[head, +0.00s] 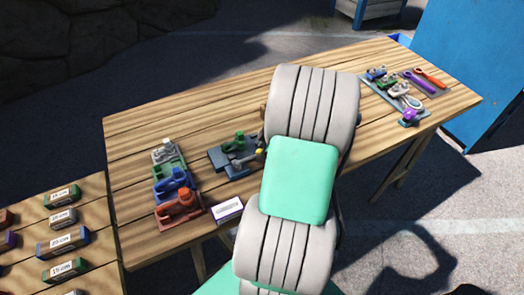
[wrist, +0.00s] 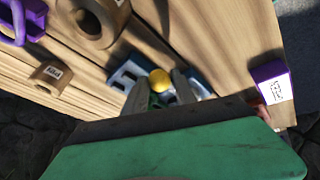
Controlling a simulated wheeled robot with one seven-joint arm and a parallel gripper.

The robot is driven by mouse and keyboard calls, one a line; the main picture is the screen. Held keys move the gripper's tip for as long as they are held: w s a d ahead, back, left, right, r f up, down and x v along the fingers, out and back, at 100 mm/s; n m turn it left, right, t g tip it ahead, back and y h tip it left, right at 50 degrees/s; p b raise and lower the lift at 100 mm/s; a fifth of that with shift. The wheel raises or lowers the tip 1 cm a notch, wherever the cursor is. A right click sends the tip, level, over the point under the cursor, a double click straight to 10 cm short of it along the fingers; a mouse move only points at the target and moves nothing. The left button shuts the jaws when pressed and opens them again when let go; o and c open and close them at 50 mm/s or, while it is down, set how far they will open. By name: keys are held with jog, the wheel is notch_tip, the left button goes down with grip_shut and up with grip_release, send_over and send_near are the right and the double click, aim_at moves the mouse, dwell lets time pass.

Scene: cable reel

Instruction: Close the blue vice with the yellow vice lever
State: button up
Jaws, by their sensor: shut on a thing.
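The yellow vice lever shows as a round yellow knob (wrist: 160,80) in the wrist view. My gripper (wrist: 162,94) is shut on it, with a finger on either side. The blue vice (wrist: 128,76) lies under the fingers, with blue parts showing to the left and right. How far its jaws are apart cannot be told. In the head view a blue-grey base (head: 220,158) with a green part on it stands in the middle of the table, and a small yellow knob (head: 260,153) shows at its right, beside my arm. My arm hides my gripper there.
A row of green, blue and orange-red holders (head: 175,195) stands to the left, with a white-labelled box (head: 228,210) near the front edge. Tools on a board (head: 395,92) lie at the far right. The wrist view shows a brown reel (wrist: 98,22) and a purple labelled box (wrist: 268,76).

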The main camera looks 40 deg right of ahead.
grip_shut()
dwell(0.8)
